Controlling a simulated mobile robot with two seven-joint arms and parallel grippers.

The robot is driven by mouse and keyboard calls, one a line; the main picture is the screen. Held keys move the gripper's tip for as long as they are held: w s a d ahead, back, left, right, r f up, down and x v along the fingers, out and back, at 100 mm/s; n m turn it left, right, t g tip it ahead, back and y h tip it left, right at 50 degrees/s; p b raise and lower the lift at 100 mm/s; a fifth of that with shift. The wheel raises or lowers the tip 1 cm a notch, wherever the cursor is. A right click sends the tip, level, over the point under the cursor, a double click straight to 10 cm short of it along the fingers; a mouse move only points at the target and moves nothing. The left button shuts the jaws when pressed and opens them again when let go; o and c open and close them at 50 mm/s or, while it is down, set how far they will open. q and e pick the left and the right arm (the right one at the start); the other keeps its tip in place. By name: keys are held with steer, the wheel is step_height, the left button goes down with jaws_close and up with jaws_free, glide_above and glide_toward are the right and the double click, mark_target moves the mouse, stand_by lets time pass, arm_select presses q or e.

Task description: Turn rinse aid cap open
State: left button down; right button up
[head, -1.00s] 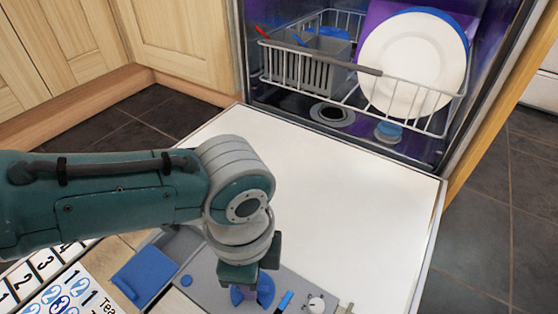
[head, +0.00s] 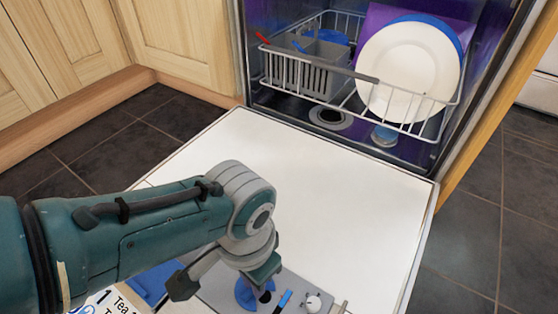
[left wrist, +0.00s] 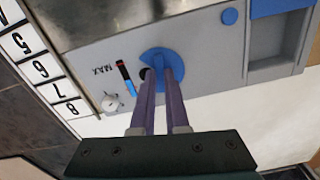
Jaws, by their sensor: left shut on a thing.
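The blue rinse aid cap (head: 243,293) sits on the grey dispenser panel of the lowered dishwasher door, partly hidden by my gripper in the head view. My left gripper (head: 262,290) comes down from above onto it. In the left wrist view, the two purple fingers (left wrist: 164,68) are shut on the raised grip of the cap (left wrist: 150,57). A dark round opening shows beside the cap on the panel. My right gripper is not in view.
A blue-black MAX strip (left wrist: 127,78) and a white dial (left wrist: 112,103) lie beside the cap. A blue dispenser lid (head: 150,284) is partly behind my arm. The white inner door (head: 330,190) is clear. A wire rack (head: 400,128) with plates stands inside the dishwasher.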

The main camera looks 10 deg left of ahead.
arm_select(q)
steer(key=shift+n, duration=1)
steer(key=c, duration=0.9)
jaws_free()
steer(key=shift+r, duration=0.1)
step_height(320, 180, up, 10)
steer(key=p, duration=1)
